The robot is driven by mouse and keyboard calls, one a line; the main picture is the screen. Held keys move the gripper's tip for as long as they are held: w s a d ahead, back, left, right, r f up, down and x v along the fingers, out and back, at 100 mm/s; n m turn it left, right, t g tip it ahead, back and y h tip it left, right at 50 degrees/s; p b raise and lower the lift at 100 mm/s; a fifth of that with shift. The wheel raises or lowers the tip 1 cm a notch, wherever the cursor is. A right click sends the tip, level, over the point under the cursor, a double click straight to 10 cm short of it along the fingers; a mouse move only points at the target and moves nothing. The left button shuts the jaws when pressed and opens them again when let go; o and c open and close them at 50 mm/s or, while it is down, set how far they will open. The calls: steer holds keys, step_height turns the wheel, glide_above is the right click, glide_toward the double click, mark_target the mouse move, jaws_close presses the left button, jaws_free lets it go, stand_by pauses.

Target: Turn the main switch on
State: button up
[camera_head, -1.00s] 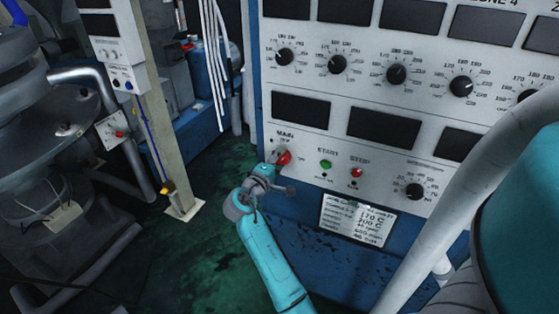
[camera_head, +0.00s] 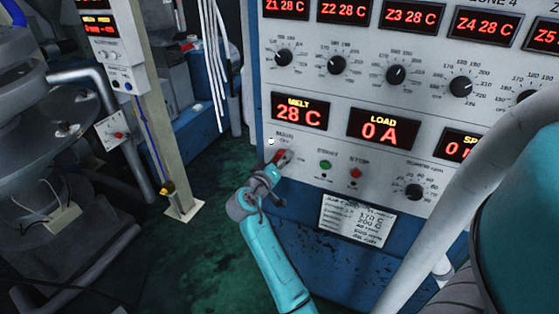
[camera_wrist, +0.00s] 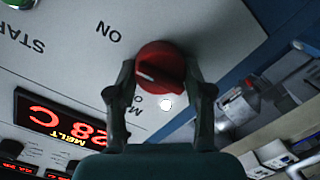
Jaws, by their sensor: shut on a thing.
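The main switch (camera_head: 284,157) is a red rotary knob on the pale control panel, under the "MAIN" label. In the wrist view the red knob (camera_wrist: 160,68) shows a pale pointer line, with "ON" printed near it. My gripper (camera_head: 272,170) is at the knob at the panel's lower left. In the wrist view my gripper (camera_wrist: 160,80) has one finger on each side of the knob, shut on it. A small white lamp (camera_wrist: 166,103) glows beside the knob; it also shows lit in the head view (camera_head: 271,141). The panel displays are lit red.
A green START button (camera_head: 325,165) and a red STOP button (camera_head: 355,173) sit right of the switch. Several dials and lit displays, including the melt display (camera_head: 299,112), lie above. A post (camera_head: 150,110) and machinery stand at left, with green floor between.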

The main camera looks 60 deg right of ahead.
steer(key=shift+f+m, duration=0.1)
steer(key=shift+m, duration=0.4)
steer(key=o, duration=1.2)
steer(key=shift+c, duration=0.2)
steer(key=s+a+r, duration=0.1)
steer(key=a, duration=1.1)
